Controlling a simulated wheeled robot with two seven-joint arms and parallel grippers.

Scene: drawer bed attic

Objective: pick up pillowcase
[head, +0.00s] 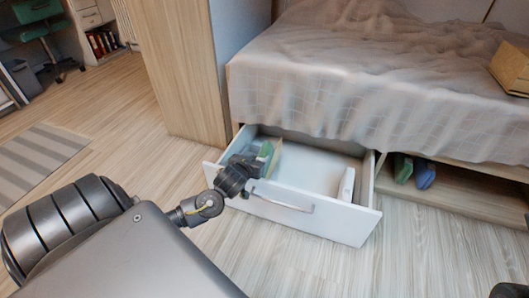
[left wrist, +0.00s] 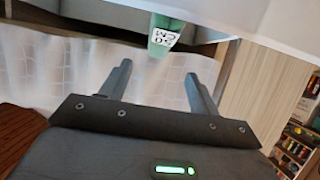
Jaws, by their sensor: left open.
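No cloth that I can clearly name as the pillowcase shows. A green item (head: 265,150) stands at the left side of the open white drawer (head: 310,214) under the bed. In the left wrist view a green item with a white printed label (left wrist: 165,36) shows beyond the fingertips; it may be the pillowcase in a pack. My left gripper (head: 250,162) is over the drawer's front left part, close to the green item and partly hiding it. In the left wrist view its fingers (left wrist: 159,70) are apart with nothing between them.
A white item (head: 347,184) stands at the drawer's right side. The drawer's middle is bare. The bed (head: 370,80) with its hanging cover is above. Green and blue items (head: 424,174) lie in the open bay at right. A wooden panel (head: 180,70) stands at left.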

